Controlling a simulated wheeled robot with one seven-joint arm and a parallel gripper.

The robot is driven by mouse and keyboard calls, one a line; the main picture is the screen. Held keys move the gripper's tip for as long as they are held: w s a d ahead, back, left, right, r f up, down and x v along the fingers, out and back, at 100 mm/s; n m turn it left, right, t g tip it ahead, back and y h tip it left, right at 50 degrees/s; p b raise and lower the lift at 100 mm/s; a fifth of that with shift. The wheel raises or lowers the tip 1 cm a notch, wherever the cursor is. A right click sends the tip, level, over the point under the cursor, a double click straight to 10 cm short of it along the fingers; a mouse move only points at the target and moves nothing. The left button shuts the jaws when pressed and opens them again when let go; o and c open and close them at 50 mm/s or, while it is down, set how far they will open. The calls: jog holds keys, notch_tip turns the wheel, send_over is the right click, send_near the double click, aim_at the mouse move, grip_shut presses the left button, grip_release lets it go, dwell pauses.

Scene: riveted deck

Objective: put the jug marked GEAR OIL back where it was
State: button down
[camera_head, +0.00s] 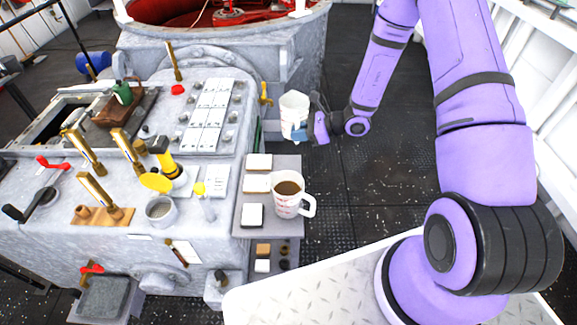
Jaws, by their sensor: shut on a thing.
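A white jug (293,108) with faint red markings is held in the air near the far end of a small grey shelf (280,230). My gripper (300,134), with blue fingertips, is shut on this jug low on its right side. A second white jug (288,204) with red markings and a handle on its right stands upright on the shelf, with brown liquid inside. The writing on both jugs is too small to read. Pale square plates (252,215) lie along the left of the shelf.
A grey machine (120,225) with brass levers, a yellow-topped lever and white panels fills the left. A large drum (215,40) with red inside stands behind. Dark deck (370,190) is open right of the shelf. A white railing runs along the right.

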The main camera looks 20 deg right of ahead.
jog(key=shift+s+a+f+n+g+y, duration=0.2)
jog(key=shift+s+f+n+g, duration=0.45)
jog(key=shift+f, duration=1.35)
jog(key=shift+s+a+f+n+g+y, duration=0.2)
jog(key=shift+s+f+n+g, duration=0.45)
jog(key=shift+f, duration=1.3)
jog(key=shift+s+a+f+n+g+y, duration=0.1)
jog(key=shift+s+a+f+n+g, duration=0.45)
jog(key=shift+f, duration=1.45)
jog(key=shift+s+d+f, duration=0.15)
jog(key=shift+s+d, duration=0.1)
jog(key=c, duration=1.1)
grip_release()
jog(key=shift+d+r, duration=0.15)
jog(key=shift+r, duration=0.05)
jog(key=v, duration=1.1)
jog(key=shift+d, duration=0.35)
